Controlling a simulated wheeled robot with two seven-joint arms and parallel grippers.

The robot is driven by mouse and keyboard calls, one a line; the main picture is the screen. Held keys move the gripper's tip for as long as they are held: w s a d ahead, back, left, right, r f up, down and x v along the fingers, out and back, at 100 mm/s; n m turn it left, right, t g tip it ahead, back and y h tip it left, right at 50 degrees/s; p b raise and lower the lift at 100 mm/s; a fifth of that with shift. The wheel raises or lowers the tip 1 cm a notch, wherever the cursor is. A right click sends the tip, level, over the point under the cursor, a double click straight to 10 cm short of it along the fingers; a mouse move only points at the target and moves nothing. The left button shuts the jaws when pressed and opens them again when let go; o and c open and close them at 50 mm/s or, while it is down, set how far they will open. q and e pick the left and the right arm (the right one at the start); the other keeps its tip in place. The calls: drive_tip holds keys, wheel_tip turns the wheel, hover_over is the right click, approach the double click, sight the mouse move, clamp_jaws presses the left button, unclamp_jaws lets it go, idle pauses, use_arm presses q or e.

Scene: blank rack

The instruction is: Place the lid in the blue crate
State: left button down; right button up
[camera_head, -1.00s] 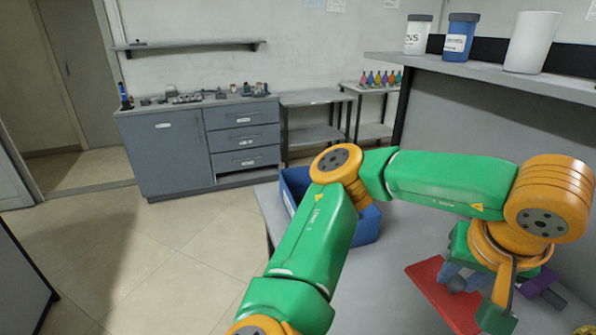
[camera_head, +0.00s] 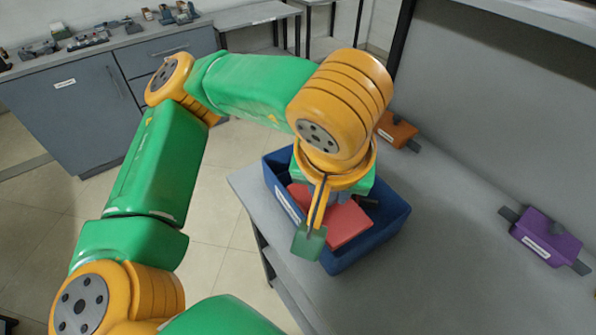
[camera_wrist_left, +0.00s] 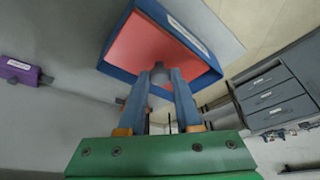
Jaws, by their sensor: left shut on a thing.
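The lid is a flat red plate with a grey knob. In the head view the lid (camera_head: 346,224) lies tilted within the outline of the blue crate (camera_head: 375,246), partly hidden by my left wrist. In the left wrist view the red lid (camera_wrist_left: 135,45) shows inside the rim of the blue crate (camera_wrist_left: 104,68). My left gripper (camera_wrist_left: 160,82) has its two blue-grey fingers shut on the knob. I cannot tell whether the lid touches the crate's floor. My right gripper is not in view.
The crate stands on a grey table (camera_head: 430,270) near its left edge. A purple block (camera_head: 546,238) lies to the right and an orange block (camera_head: 397,131) behind the crate. A shelf (camera_head: 540,20) overhangs at upper right.

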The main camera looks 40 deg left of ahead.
use_arm(q)
drive_tip(key=w+a+f, duration=0.9)
drive_tip(key=a+f, duration=0.1)
drive_tip(key=f, duration=0.2)
drive_tip(key=shift+f, duration=0.4)
drive_tip(key=shift+w+f, duration=0.1)
drive_tip(key=shift+f+b, duration=0.45)
drive_tip(key=shift+b, duration=0.15)
drive_tip(key=c, duration=0.6)
unclamp_jaws()
drive_tip(key=shift+r, duration=0.1)
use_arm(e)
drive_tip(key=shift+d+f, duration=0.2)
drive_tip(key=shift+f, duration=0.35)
use_arm(q)
drive_tip(key=shift+r, duration=0.1)
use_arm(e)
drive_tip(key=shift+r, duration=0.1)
